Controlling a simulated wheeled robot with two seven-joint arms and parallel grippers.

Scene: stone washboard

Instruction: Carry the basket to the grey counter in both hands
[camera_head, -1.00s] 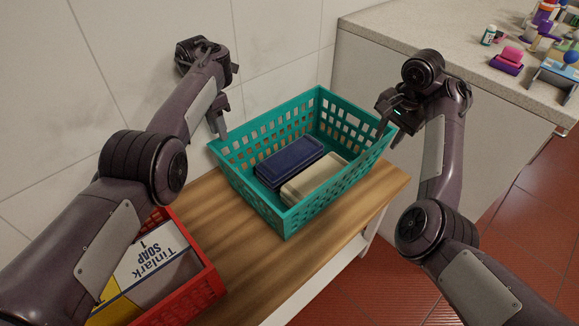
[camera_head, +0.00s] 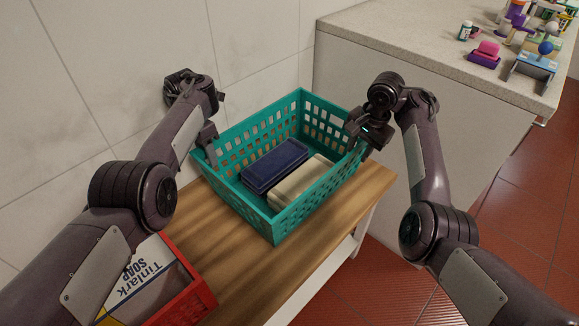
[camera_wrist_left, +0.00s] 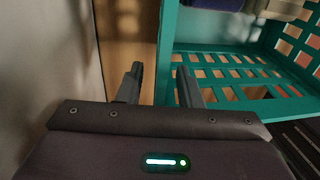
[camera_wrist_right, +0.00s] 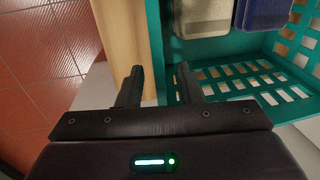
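The teal basket (camera_head: 275,226) stands upright on the wooden bench, with a dark blue case (camera_head: 274,166) and a beige case (camera_head: 303,184) inside. My left gripper (camera_head: 207,150) is at the basket's left end. In the left wrist view its fingers (camera_wrist_left: 160,88) are apart, one on each side of the teal rim (camera_wrist_left: 166,40). My right gripper (camera_head: 366,136) is at the right end. In the right wrist view its fingers (camera_wrist_right: 158,88) are also apart, with the rim (camera_wrist_right: 156,45) between them. The grey counter (camera_head: 400,37) is at the back right.
A red crate (camera_head: 194,303) with a soap box (camera_head: 145,282) is at the near left of the bench (camera_head: 235,265). The counter's right part holds a pink and purple item (camera_head: 486,52), a bottle (camera_head: 466,31) and other small things. Its left part is clear. A tiled wall is behind.

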